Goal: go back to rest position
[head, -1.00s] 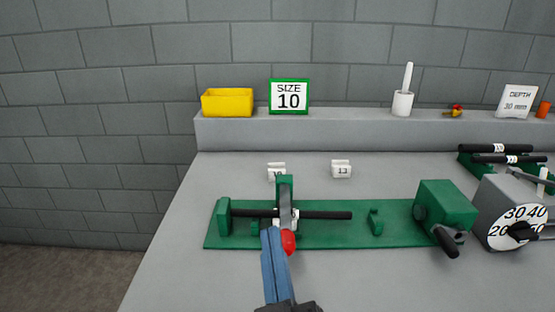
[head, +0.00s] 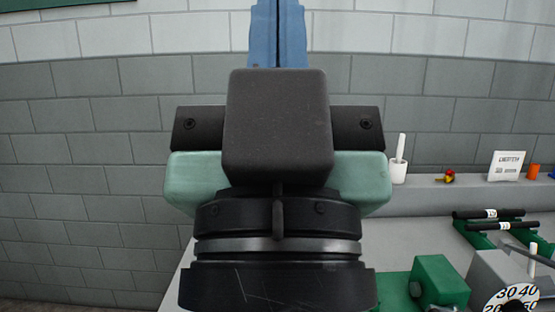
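My gripper (head: 278,30) is raised high and close in front of the head camera, with its blue fingers pointing up past the top edge of the picture. The two fingers lie side by side with only a thin dark line between them. I see nothing held between the visible parts, but their tips are cut off by the frame.
On the grey bench at right are a green block (head: 440,283), a grey box with a numbered dial (head: 512,297) and black rods (head: 490,214) on a green stand.

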